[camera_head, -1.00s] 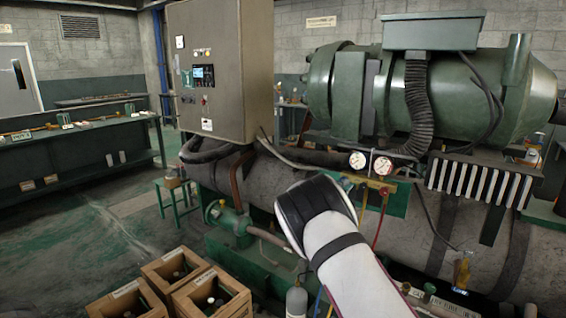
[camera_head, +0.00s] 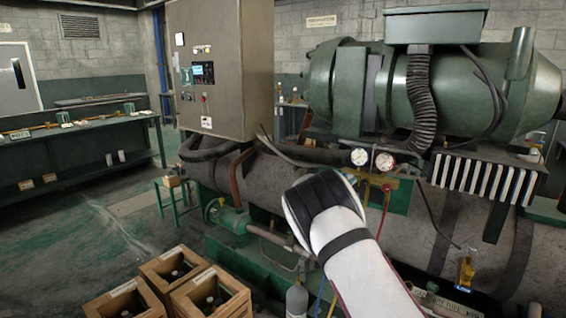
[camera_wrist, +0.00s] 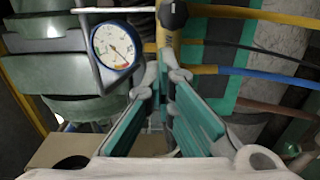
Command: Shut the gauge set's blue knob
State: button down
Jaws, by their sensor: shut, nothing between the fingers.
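The gauge set hangs on the machine; in the head view its blue-rimmed gauge (camera_head: 359,156) sits left of its red-rimmed gauge (camera_head: 384,161). The wrist view shows a blue-rimmed gauge (camera_wrist: 117,46) at upper left. A dark knob (camera_wrist: 172,14) with a white mark sits at the top of a brass-coloured body in the wrist view. I cannot make out a clearly blue knob. My gripper (camera_wrist: 163,72) is shut and empty; its tips are below that dark knob in the picture, in front of the brass body. In the head view my arm hides the gripper.
A blue hose (camera_wrist: 270,76) and a yellow hose (camera_wrist: 255,12) run to the right close to the gripper. A grey control cabinet (camera_head: 222,70) stands left of the gauges. Wooden crates (camera_head: 208,296) stand on the floor at front left, where open floor lies beyond them.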

jog(key=shift+w+d+r, duration=0.2)
jog(key=shift+d+r, duration=0.05)
jog(key=shift+d, duration=0.15)
jog(key=shift+w+f, duration=0.15)
jog(key=shift+f, duration=1.25)
jog(key=shift+p, duration=0.35)
jog(key=shift+s+d+f+p, duration=0.1)
jog(key=shift+s+p, duration=0.2)
jog(key=shift+s, duration=0.05)
jog(key=p+v, duration=0.4)
jog(key=v, duration=0.2)
jog(key=shift+w, duration=0.1)
